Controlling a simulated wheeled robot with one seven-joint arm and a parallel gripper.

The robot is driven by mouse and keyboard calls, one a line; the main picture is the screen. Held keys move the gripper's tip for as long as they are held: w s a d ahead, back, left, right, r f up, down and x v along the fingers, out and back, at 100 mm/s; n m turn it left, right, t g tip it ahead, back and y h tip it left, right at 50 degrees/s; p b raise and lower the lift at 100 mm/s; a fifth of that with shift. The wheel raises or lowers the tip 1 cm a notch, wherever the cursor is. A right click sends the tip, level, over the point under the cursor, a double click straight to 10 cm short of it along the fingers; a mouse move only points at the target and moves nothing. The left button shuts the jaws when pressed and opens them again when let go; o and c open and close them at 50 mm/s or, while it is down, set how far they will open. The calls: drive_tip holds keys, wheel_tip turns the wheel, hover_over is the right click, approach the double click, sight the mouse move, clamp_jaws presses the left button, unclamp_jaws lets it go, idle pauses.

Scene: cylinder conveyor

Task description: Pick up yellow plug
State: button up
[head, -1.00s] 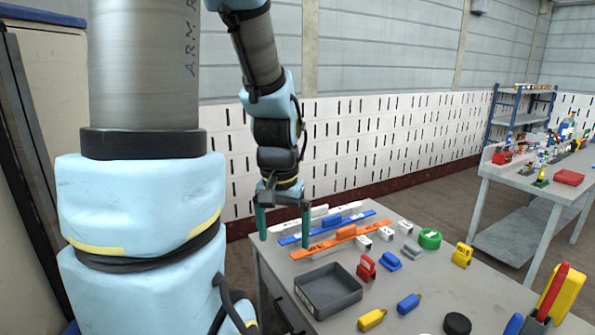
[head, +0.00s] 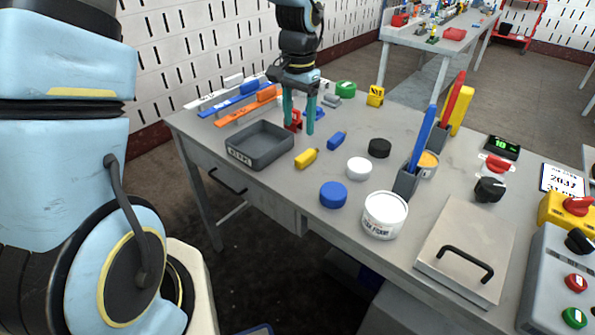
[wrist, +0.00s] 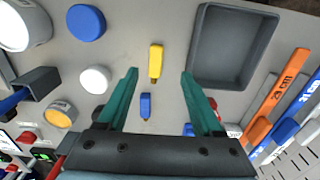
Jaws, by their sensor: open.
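The yellow plug (head: 306,158) lies on the grey table, just right of the grey tray in the head view. In the wrist view the yellow plug (wrist: 156,62) lies beyond and between my fingertips, apart from them. My gripper (head: 298,132) is open and empty, with green fingers pointing down above the table, behind the plug in the head view. It also shows in the wrist view (wrist: 160,72), its fingers spread wide.
The grey tray (head: 232,150) stands left of the plug. A blue plug (head: 337,140), a white cap (head: 359,169), a black cap (head: 379,148) and a blue cap (head: 333,195) lie to the right. A red block (head: 296,121) is close by my fingers. Bare table lies in front of the plug.

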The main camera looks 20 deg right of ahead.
sight(301, 158)
drive_tip(key=f+p, duration=0.1)
drive_tip(key=f, duration=0.2)
drive_tip(key=f+p, duration=0.1)
drive_tip(key=f, duration=0.7)
drive_tip(key=shift+s+d+p, duration=0.25)
drive_tip(key=shift+s+p, duration=0.05)
drive_tip(key=shift+p, duration=0.1)
clamp_jaws()
